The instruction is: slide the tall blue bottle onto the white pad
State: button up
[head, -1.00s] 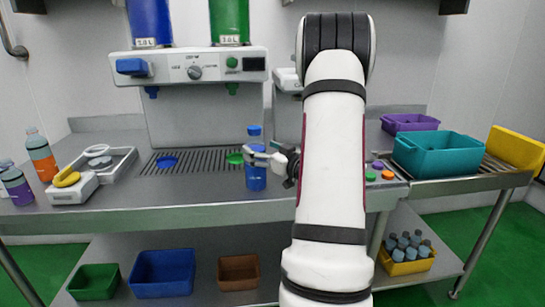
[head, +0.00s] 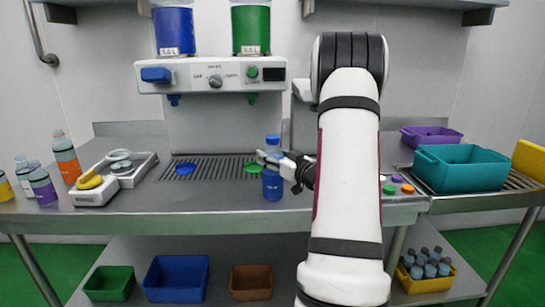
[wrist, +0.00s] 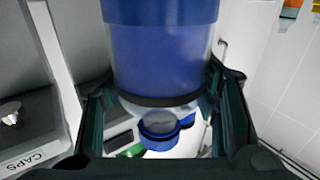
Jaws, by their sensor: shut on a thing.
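The tall blue bottle (head: 272,186) stands upright on the steel counter, with a blue cap and a clear neck. It is just in front of the drip grating's right end. My gripper (head: 271,161) reaches in from the right and is shut around its upper part. In the wrist view the bottle (wrist: 165,60) fills the middle between the fingers of my gripper (wrist: 160,108), its cap towards the bottom of the picture. I cannot pick out a white pad for sure.
The drip grating (head: 215,168) with blue and green discs lies behind the bottle, under the dispenser (head: 215,75). Coloured buttons (head: 397,178) are right of my arm. An orange bottle (head: 66,160) and a purple one (head: 42,187) stand far left.

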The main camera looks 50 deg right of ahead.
jog(key=d+p, duration=0.1)
jog(key=d, duration=0.5)
dwell(0.3)
jog(key=shift+d+r, duration=0.1)
jog(key=shift+d+p, duration=0.35)
jog(key=shift+d, duration=0.5)
jog(key=shift+a, duration=1.45)
jog(key=shift+p, duration=0.4)
jog(key=o, duration=1.8)
jog(key=shift+c, duration=0.2)
